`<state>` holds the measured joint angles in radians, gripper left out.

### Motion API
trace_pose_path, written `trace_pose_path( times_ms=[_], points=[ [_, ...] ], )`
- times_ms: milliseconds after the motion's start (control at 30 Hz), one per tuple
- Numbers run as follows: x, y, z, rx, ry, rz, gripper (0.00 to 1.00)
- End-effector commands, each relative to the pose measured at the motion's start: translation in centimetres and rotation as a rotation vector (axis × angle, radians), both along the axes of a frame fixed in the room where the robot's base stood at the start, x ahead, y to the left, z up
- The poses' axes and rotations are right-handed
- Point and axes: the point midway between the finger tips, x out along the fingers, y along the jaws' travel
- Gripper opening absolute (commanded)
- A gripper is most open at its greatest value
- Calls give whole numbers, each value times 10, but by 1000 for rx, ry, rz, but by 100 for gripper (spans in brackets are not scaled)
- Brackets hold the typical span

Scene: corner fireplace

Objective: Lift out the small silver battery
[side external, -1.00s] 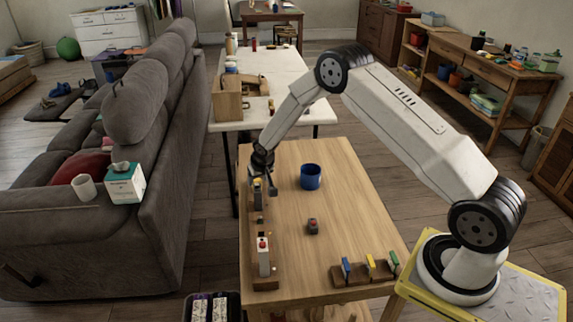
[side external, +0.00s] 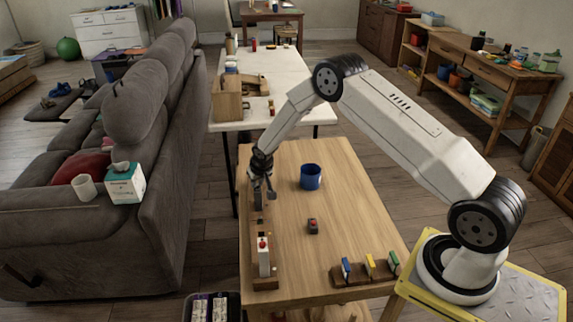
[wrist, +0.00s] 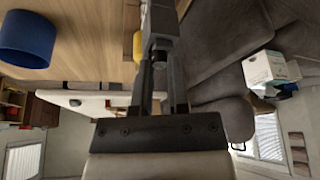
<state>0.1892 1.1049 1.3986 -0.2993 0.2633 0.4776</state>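My gripper (side external: 262,192) is low over the left side of the wooden table, at a dark upright piece (side external: 258,201) on a wooden base. In the wrist view its two fingers (wrist: 160,82) stand apart, with a grey block (wrist: 160,22) just past their tips. I cannot tell whether the fingers touch it. A yellow piece (wrist: 137,45) shows beside the block. I cannot pick out the small silver battery for certain; the gripper may hide it.
A blue cup (side external: 310,177) stands right of my gripper. A white device with a red top (side external: 264,256) stands nearer the front. A small dark block (side external: 312,227) is mid-table. A wooden rack (side external: 363,276) holds coloured pieces. The table's middle is mostly clear.

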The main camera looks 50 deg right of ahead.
Motion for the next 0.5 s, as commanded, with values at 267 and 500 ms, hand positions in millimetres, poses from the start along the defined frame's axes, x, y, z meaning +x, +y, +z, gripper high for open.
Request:
trace_pose_path(
  times_ms=[267,500],
  points=[
    [0,0,0,0,0,0,0],
    [0,0,5,0,-1,0,0]
  ],
)
